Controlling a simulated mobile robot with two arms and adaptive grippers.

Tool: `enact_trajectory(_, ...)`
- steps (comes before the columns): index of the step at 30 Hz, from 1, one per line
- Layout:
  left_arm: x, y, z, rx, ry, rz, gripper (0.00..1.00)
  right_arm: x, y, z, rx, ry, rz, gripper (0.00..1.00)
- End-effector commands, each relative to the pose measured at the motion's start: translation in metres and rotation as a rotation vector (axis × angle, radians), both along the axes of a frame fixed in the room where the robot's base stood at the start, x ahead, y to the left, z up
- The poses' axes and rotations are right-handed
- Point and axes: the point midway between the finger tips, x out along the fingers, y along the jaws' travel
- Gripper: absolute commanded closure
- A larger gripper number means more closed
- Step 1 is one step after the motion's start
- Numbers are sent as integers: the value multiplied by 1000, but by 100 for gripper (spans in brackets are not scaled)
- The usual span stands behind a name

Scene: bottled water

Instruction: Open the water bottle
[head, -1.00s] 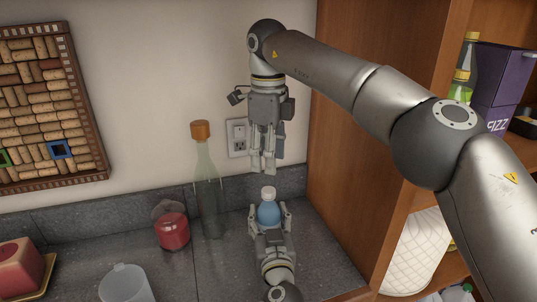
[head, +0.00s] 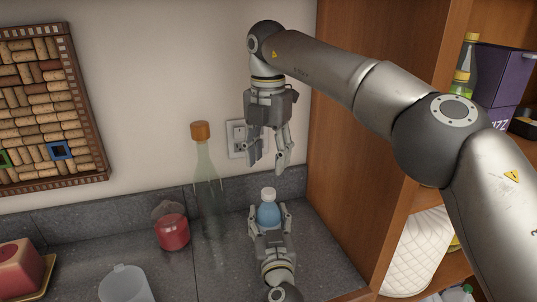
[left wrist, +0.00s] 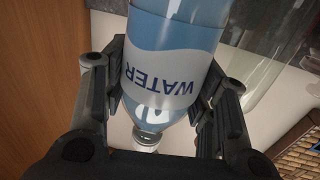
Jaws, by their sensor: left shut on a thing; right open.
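The water bottle (head: 269,212) is blue with a white cap (head: 268,193) and stands upright above the counter. My left gripper (head: 269,216) is shut around its body from the near side. In the left wrist view the bottle (left wrist: 165,75) shows its WATER label upside down between the fingers, with the white cap (left wrist: 147,138) at the bottom of the picture. My right gripper (head: 267,165) points down above the bottle, apart from the cap. Its fingers are spread and empty.
A tall green glass bottle with a cork (head: 207,185) and a red jar (head: 173,232) stand left of the water bottle. A clear cup (head: 126,284) is at the front left. A wooden shelf side (head: 352,150) closes off the right; the wall is behind.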

Motion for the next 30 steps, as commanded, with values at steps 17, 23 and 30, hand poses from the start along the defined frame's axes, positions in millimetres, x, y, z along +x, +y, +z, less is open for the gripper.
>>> enact_trajectory(17,0,0,0,0,0,0,100,0,-1,1,-1,-2,-960,52)
enact_trajectory(23,0,0,0,0,0,0,100,0,-1,1,0,-3,-1128,52)
enact_trajectory(30,0,0,0,0,0,0,100,0,-2,-16,-3,-1,-1167,52)
